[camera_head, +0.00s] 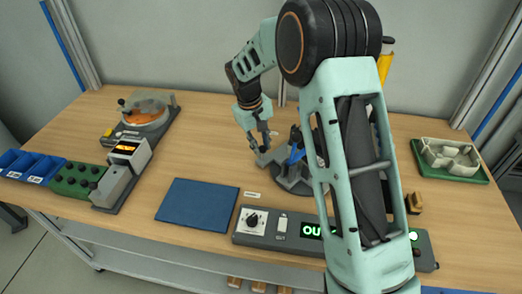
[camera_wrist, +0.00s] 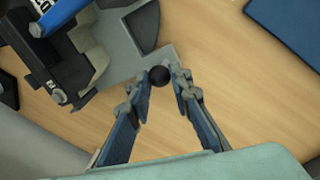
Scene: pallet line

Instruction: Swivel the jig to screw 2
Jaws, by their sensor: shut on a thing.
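The jig (camera_head: 291,176) is a dark grey fixture with a blue part on it, on the wooden bench behind the control panel. It also shows in the wrist view (camera_wrist: 95,45) at the upper left. A grey arm of the jig ends in a round black knob (camera_wrist: 158,75). My gripper (camera_wrist: 163,78) has its two fingertips closed on either side of this knob. In the head view my gripper (camera_head: 259,149) is at the jig's left end. My arm hides the jig's right side, and no screw can be made out.
A control panel (camera_head: 264,231) with a dial and green lit display stands at the front. A blue mat (camera_head: 197,205) lies to its left. Blue bins (camera_head: 28,167), a green block and a device with an orange dish stand further left. A green tray (camera_head: 452,160) is at right.

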